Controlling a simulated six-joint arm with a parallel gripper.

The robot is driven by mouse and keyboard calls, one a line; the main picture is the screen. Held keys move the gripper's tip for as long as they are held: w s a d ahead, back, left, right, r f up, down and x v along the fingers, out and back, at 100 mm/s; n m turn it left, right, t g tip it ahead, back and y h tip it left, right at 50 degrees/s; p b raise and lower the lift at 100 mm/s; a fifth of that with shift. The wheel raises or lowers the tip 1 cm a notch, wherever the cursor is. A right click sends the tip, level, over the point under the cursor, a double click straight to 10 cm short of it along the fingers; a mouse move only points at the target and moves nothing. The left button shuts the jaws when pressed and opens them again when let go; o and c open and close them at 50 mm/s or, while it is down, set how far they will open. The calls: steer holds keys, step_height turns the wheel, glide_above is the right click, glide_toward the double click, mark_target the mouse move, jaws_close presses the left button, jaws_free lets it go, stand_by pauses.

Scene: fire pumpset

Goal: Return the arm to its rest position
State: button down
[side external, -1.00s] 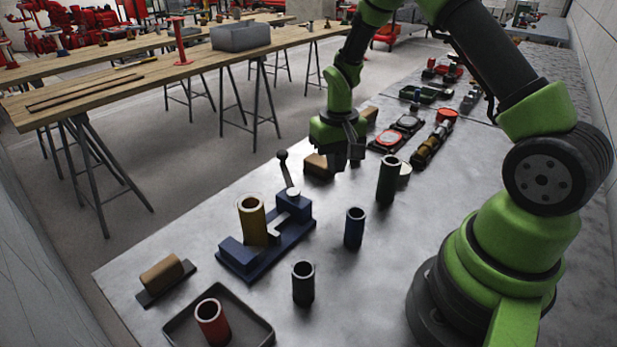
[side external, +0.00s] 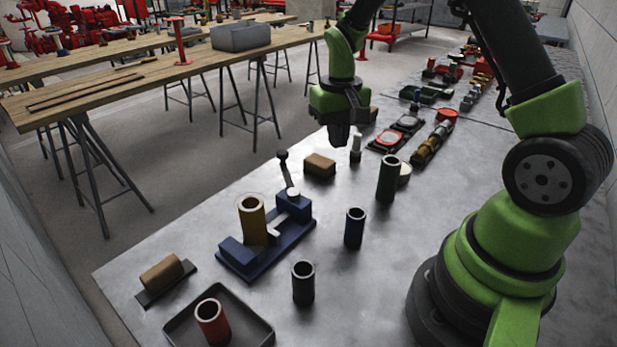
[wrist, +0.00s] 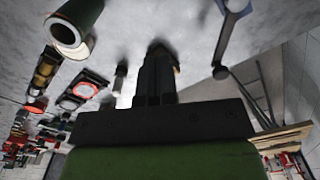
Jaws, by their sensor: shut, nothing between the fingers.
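My gripper (side external: 339,136) hangs from my green arm above the grey metal table (side external: 268,312) in the side external view. It points down, shut and empty, clear of the table top. In the wrist view my gripper (wrist: 156,62) shows its fingers together with nothing between them. A tan block (side external: 319,165) lies on the table below and left of the gripper in the side external view. A small pale upright piece (side external: 356,150) stands just right of the fingers.
A yellow tube (side external: 252,220) stands in a blue clamp fixture (side external: 262,262) with a lever. Green (side external: 387,180), blue (side external: 354,228) and black (side external: 303,283) tubes stand nearby. A red tube (side external: 211,322) stands in a dark tray (side external: 258,327). Wooden workbenches are across the aisle.

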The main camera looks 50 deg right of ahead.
steer(key=s+a+r+n+t, duration=0.1)
steer(key=s+a+r+t, duration=0.1)
steer(key=s+a+r, duration=0.45)
steer(key=s+a+r+t, duration=0.3)
steer(key=r, duration=0.6)
steer(key=s+a+r+n+t+y, duration=0.1)
steer(key=s+a+r+t+y, duration=0.1)
steer(key=s, duration=0.5)
steer(key=shift+a, duration=0.5)
